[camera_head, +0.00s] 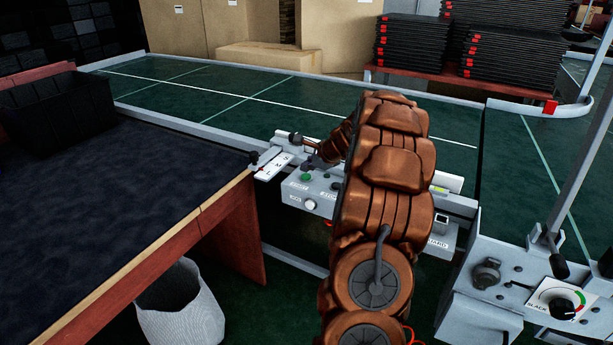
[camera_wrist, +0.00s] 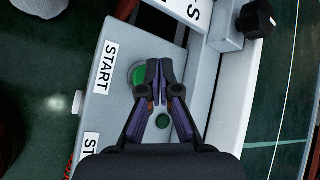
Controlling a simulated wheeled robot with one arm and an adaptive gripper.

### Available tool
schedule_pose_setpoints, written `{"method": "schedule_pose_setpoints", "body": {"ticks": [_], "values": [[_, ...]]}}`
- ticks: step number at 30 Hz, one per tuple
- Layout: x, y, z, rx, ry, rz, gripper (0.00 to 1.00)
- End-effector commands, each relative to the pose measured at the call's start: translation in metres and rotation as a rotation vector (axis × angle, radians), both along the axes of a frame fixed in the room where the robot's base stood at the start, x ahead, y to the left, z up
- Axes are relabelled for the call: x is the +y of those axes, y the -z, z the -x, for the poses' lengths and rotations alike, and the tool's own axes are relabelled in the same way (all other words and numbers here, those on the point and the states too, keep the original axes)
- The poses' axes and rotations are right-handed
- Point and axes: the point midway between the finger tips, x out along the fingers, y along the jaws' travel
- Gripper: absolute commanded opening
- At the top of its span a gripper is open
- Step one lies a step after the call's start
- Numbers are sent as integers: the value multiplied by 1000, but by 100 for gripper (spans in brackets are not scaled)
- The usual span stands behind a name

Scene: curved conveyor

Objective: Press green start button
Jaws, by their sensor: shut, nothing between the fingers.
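The green start button (camera_wrist: 138,76) sits on a grey control box beside a START label (camera_wrist: 106,68) in the wrist view. My gripper (camera_wrist: 159,66) is shut and empty, with its fingertips over the right edge of the button in the picture. I cannot tell whether they touch it. In the head view the green button (camera_head: 306,177) is on the top of the control box (camera_head: 293,192), and my brown arm hides much of the box.
A dark-topped table (camera_head: 110,200) with a black bin (camera_head: 60,103) stands at the left. A white waste basket (camera_head: 180,307) is on the floor. The green conveyor (camera_head: 220,92) runs behind the box. Another control panel with a dial (camera_head: 563,308) is at the lower right.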

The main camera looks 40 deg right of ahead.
Motion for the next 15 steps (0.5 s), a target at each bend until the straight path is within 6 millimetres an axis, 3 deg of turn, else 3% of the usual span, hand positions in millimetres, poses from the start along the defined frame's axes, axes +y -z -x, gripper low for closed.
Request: {"method": "schedule_pose_setpoints", "body": {"ticks": [15], "values": [[-1,8,0,-1,1,0,0]]}}
